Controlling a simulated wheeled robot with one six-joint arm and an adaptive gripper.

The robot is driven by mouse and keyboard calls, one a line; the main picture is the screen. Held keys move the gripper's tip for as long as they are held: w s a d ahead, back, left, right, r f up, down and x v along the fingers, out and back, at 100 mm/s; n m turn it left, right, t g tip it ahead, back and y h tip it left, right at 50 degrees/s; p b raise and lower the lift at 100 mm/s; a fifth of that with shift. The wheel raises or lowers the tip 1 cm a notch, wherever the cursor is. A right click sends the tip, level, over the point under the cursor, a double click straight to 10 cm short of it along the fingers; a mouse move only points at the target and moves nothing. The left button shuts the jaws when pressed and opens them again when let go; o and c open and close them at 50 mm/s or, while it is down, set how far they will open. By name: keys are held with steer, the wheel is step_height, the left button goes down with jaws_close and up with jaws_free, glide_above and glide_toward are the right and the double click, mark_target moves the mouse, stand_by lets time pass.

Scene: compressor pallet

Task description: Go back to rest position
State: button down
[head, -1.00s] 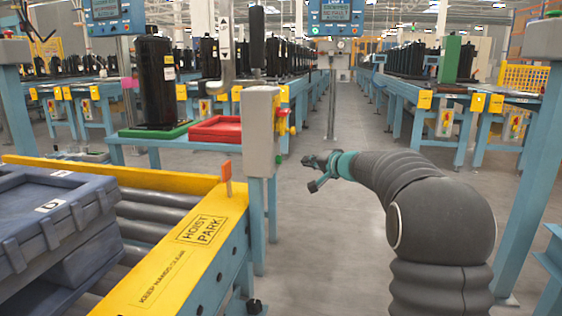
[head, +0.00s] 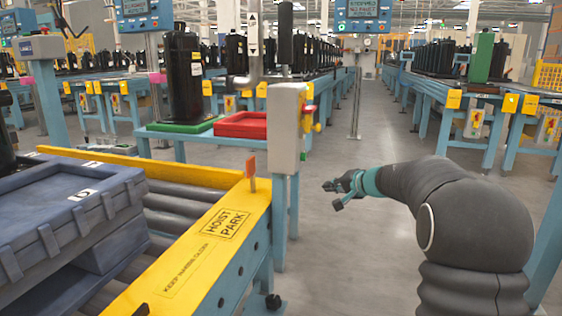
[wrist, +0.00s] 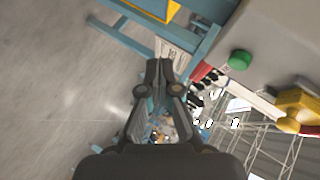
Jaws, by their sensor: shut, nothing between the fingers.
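My arm is bent over on the right side of the head view, with my gripper (head: 336,196) out over the open floor of the aisle, right of the grey control box. My gripper is small in that view. In the wrist view my gripper (wrist: 159,66) points ahead with its two fingers together and nothing between them. It is apart from the nearby post and control box.
A grey control box (head: 287,128) on a blue post stands left of my gripper. A roller conveyor with a yellow hoist park rail (head: 215,232) carries a blue-grey pallet (head: 70,215). A black compressor (head: 183,75) stands on a green tray (head: 182,126), beside a red tray (head: 241,125).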

steer(key=s+a+f+n+g+h+p, duration=0.15)
steer(key=s+g, duration=0.25)
steer(key=s, duration=1)
steer(key=s+a+f+n+g+h+p, duration=0.1)
steer(key=s+f+n+g+h+p, duration=0.15)
steer(key=s, duration=1.15)
steer(key=s+d+r+n+h+p, duration=0.1)
steer(key=s+r+p, duration=0.2)
steer(key=s, duration=0.7)
steer(key=s+r+n+t+h+p, duration=0.1)
steer(key=s+r+h+p, duration=0.1)
steer(key=s+r, duration=0.4)
steer(key=s+p, duration=0.1)
steer(key=s, duration=0.3)
steer(key=shift+s+d+n+p, duration=0.3)
steer(key=shift+d+p, duration=0.05)
steer(key=shift+d, duration=0.05)
